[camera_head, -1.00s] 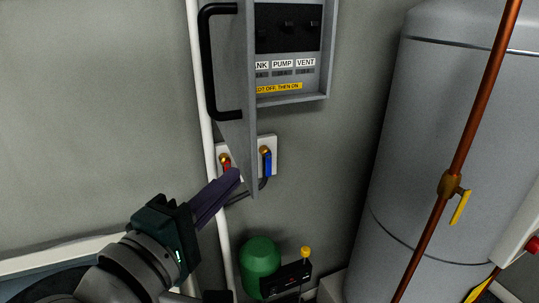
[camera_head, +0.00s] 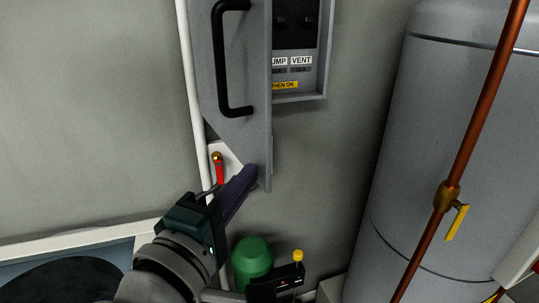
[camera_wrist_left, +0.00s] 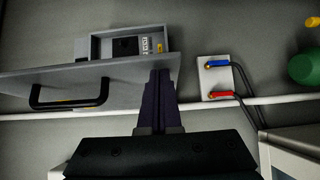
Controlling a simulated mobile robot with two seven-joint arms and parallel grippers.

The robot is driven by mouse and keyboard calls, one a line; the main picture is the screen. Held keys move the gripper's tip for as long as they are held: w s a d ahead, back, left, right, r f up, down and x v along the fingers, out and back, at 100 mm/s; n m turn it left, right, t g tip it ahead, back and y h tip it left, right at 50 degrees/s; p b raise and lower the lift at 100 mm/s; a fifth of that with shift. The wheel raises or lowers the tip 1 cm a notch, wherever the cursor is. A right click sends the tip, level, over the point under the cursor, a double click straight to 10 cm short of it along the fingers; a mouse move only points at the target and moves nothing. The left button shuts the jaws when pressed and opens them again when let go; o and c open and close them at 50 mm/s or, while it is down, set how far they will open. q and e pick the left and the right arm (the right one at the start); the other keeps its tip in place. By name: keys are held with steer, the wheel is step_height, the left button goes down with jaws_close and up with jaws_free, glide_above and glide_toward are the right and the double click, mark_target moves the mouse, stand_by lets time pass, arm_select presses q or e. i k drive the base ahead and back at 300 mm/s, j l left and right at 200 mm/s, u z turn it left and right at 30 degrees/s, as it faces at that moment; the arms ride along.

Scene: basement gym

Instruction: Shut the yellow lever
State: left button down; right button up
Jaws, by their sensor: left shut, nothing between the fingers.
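The yellow lever (camera_head: 456,222) hangs, tilted, from a brass valve (camera_head: 446,196) on the copper pipe at the right of the head view. My left gripper (camera_head: 250,173) is shut and empty, well to the left of the lever. Its fingers are at the lower part of the open grey panel door (camera_head: 240,135); I cannot tell for sure if they touch it. In the left wrist view the shut fingers (camera_wrist_left: 160,78) overlap the door's edge (camera_wrist_left: 120,84). The lever is not clearly seen there. My right gripper is not in view.
The door has a black handle (camera_head: 222,75) and partly covers a grey switch box (camera_head: 300,97). A red-handled tap (camera_head: 219,170) is on the wall behind. A green tank (camera_head: 252,257) stands below. A large grey cylinder (camera_head: 420,130) is behind the pipe.

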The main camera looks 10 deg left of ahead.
mark_target(463, 209)
steer(key=i+l+u, duration=0.1)
steer(key=i+l, duration=0.3)
steer(key=i+l+u, duration=0.1)
steer(key=i+l, duration=0.25)
steer(key=l, duration=0.2)
steer(key=i, duration=0.45)
